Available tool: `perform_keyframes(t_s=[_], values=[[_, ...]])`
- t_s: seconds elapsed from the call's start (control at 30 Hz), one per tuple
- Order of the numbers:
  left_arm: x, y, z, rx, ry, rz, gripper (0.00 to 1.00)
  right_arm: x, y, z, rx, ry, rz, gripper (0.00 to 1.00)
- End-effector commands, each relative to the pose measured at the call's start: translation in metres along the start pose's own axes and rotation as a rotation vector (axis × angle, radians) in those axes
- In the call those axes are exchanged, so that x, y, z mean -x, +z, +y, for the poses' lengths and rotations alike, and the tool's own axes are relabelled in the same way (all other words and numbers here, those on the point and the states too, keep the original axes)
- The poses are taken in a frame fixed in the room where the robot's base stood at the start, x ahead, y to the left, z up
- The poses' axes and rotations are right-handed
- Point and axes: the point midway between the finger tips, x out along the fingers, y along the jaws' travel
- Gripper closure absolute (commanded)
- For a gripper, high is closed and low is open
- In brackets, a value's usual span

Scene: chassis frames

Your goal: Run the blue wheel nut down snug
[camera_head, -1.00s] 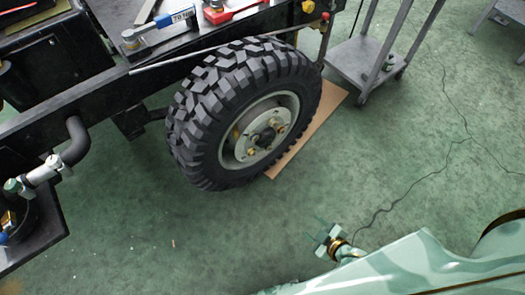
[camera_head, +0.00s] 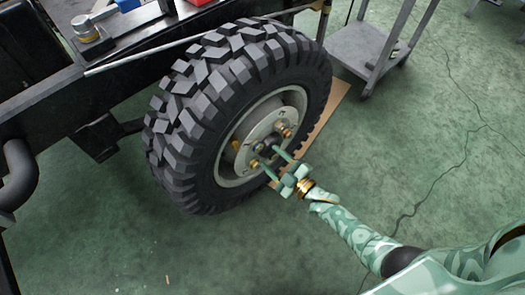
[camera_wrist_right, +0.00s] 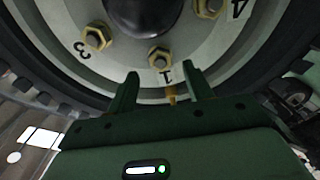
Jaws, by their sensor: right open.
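The wheel (camera_head: 240,120) has a chunky black tyre and a pale hub with several brass-coloured nuts. In the right wrist view, one nut (camera_wrist_right: 160,57) sits by the number 1, another nut (camera_wrist_right: 96,38) by 3 and another nut (camera_wrist_right: 208,7) by 4. I cannot make out blue on any nut. My right gripper (camera_head: 265,155) is open in front of the lower hub. In the right wrist view its fingertips (camera_wrist_right: 159,73) straddle the area just below the nut at 1, with nothing between them. My left gripper is not in view.
The black chassis frame (camera_head: 60,100) runs along the upper left, with a tool (camera_head: 90,28) on its deck. A brown board (camera_head: 325,112) lies under the wheel. A grey cart (camera_head: 365,50) stands behind right.

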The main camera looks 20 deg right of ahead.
Motion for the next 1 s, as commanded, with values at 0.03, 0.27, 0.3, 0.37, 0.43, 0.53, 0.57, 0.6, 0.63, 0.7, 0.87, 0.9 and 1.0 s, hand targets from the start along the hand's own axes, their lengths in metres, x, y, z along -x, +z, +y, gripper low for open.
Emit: perform_keyframes(t_s=[0.03, 0.27, 0.3, 0.37, 0.43, 0.53, 0.57, 0.6, 0.63, 0.7, 0.87, 0.9, 1.0], values=[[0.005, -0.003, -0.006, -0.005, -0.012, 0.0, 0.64, -0.009, 0.002, -0.003, -0.003, -0.001, -0.001, 0.49], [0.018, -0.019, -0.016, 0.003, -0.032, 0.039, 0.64, -0.038, 0.002, -0.002, -0.003, -0.002, -0.002, 0.49], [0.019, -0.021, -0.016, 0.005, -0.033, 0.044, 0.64, -0.041, 0.002, -0.002, -0.003, -0.002, -0.002, 0.49], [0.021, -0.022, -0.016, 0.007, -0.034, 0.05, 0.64, -0.043, 0.001, -0.002, -0.003, -0.002, -0.002, 0.49], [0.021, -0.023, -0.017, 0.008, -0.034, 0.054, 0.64, -0.044, 0.001, -0.001, -0.003, -0.001, -0.002, 0.49], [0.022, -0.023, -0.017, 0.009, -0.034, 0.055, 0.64, -0.045, 0.0, -0.001, -0.003, -0.001, -0.001, 0.49], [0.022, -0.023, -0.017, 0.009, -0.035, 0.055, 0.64, -0.045, 0.0, -0.001, -0.003, -0.001, -0.001, 0.49], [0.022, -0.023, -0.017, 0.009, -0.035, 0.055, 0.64, -0.045, 0.0, -0.001, -0.003, -0.001, -0.001, 0.49], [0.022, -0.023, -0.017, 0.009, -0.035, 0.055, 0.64, -0.044, 0.0, -0.001, -0.003, -0.001, -0.001, 0.49], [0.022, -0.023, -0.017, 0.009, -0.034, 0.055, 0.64, -0.044, 0.0, -0.001, -0.002, -0.001, -0.001, 0.69], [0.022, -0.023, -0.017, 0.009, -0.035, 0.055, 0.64, -0.044, 0.0, -0.001, -0.002, -0.001, -0.002, 0.94], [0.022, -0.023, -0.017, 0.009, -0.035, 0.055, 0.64, -0.044, 0.0, -0.001, -0.004, -0.001, -0.002, 0.94], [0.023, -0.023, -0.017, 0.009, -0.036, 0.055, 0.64, -0.044, 0.0, 0.0, -0.076, 0.0, -0.001, 0.94]])
